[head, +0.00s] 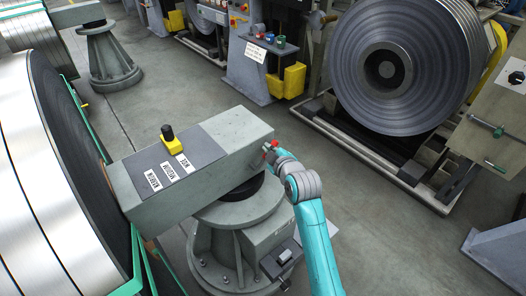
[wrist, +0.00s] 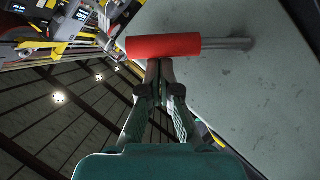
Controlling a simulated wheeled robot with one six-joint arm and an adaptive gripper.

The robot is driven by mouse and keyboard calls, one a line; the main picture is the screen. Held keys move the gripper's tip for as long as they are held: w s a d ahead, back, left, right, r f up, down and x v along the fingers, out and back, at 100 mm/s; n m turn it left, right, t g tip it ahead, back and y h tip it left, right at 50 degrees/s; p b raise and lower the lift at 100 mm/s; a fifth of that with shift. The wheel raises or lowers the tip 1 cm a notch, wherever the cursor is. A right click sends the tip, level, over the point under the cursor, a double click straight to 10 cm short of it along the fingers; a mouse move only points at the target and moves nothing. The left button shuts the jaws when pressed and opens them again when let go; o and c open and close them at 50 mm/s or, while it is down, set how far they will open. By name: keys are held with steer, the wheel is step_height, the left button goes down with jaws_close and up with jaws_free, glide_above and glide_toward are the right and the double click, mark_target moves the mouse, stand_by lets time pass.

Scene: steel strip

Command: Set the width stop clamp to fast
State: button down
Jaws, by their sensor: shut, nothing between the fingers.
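A red-gripped lever (head: 268,146) sticks out from the end face of the grey box-shaped arm (head: 235,130) on the pedestal; I take it to be the width stop clamp. In the wrist view the red grip (wrist: 163,45) lies across the picture on a steel rod running right along the grey face. No marking shows whether it stands at fast. My gripper (wrist: 160,68) is shut and empty, its fingertips right at the underside of the red grip; whether they touch I cannot tell. In the head view my gripper (head: 274,153) is small and partly hidden by my arm.
A yellow slider with a black knob (head: 170,139) sits on the box's dark top plate beside three white labels (head: 172,172). A big steel coil (head: 60,190) stands close at the left. Another coil (head: 385,70) stands at the back right. Floor (head: 400,240) is free at right.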

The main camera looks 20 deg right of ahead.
steer(key=w+d+f+m+g+y, duration=0.1)
steer(key=d+f+m+g+y, duration=0.1)
steer(key=d+f+m+y, duration=0.2)
steer(key=shift+w+d+f+m, duration=0.25)
steer(key=shift+d+f+m, duration=0.2)
steer(key=shift+f+m, duration=0.45)
stand_by(0.4)
